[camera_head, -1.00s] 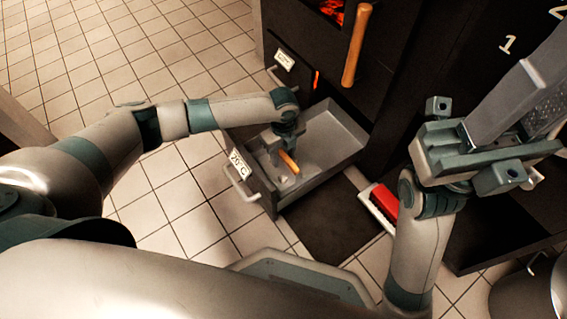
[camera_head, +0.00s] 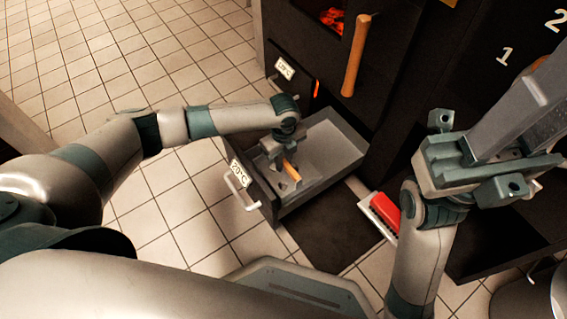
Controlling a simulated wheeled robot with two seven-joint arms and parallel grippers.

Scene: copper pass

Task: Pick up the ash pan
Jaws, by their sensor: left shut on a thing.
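A grey metal pan (camera_head: 335,150) sits inside a pulled-out dark drawer with a "20°C" tag (camera_head: 238,173) and a pale bar handle (camera_head: 241,193); I take the pan to be the ash pan. My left gripper (camera_head: 282,172) reaches down into it and is shut on a small orange-brown grip (camera_head: 291,171), which looks like the pan's handle. The arm and fingers hide part of the pan's near left end. My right gripper (camera_head: 535,95) is raised at the right, away from the pan; its fingers run towards the picture edge and their gap is unclear.
A black stove with a glowing fire (camera_head: 333,16) and a wooden door handle (camera_head: 356,55) stands behind the drawer. A red brush-like thing (camera_head: 386,208) lies right of the dark floor mat (camera_head: 325,235). Tiled floor is clear at the left.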

